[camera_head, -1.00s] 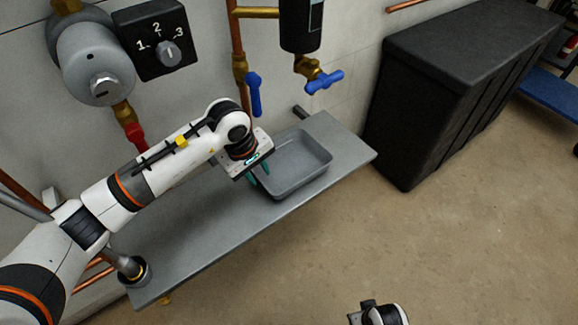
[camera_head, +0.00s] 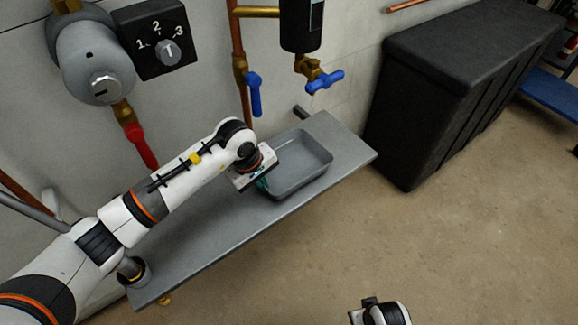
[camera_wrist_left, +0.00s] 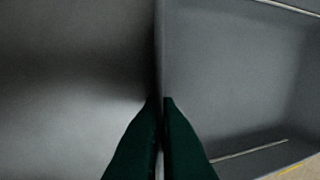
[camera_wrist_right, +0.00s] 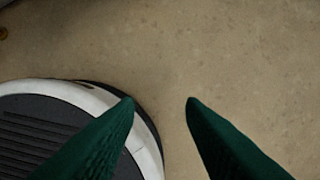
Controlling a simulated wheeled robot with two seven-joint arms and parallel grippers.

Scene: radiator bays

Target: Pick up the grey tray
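The grey tray (camera_head: 312,160) is a shallow open rectangular box, resting on the grey shelf (camera_head: 215,225) near its right end. It looks empty. My left gripper (camera_head: 264,186) is at the tray's left side wall, with its teal fingers pointing down. In the left wrist view, the green fingers (camera_wrist_left: 160,100) are nearly together with the thin tray wall (camera_wrist_left: 158,50) between them, and the tray's inside is to the right. My right gripper (camera_wrist_right: 161,100) is open and empty above the floor.
A large black bin (camera_head: 440,90) stands to the right of the shelf. Above the shelf are a blue-handled valve (camera_head: 254,95), another blue tap (camera_head: 325,81), copper pipes and a numbered dial (camera_head: 166,50). A red handle (camera_head: 140,145) hangs close to my left arm.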

